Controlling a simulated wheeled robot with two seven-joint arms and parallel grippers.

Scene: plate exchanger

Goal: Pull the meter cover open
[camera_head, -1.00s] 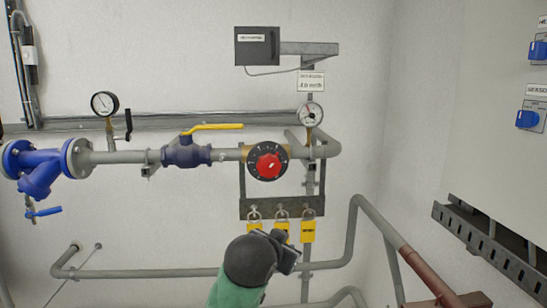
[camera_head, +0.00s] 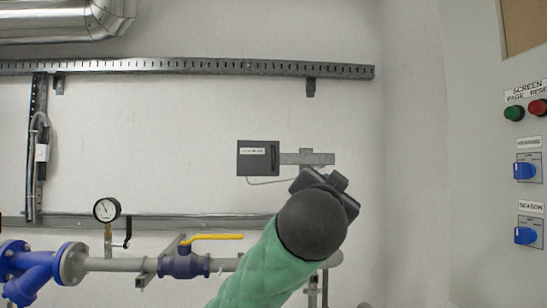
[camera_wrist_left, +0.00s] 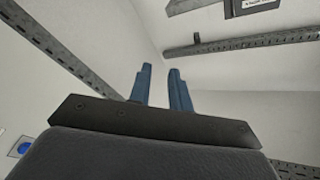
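The meter cover is the front of a dark grey box (camera_head: 257,158) with a white label and a dark vertical handle at its right side. It is closed on the wall in the head view. It also shows, cut off, at the top right edge of the left wrist view (camera_wrist_left: 236,8). My left gripper (camera_head: 333,182) is right of and below the box, apart from it, and my forearm hides part of it. In the left wrist view its two blue fingers (camera_wrist_left: 160,76) stand apart with nothing between them. My right gripper is not in view.
A grey bracket (camera_head: 312,157) holds the box at its right. Below run a pipe with a yellow-handled valve (camera_head: 185,262) and a gauge (camera_head: 107,210). A control panel (camera_head: 480,190) stands at the right. The wall left of the box is bare.

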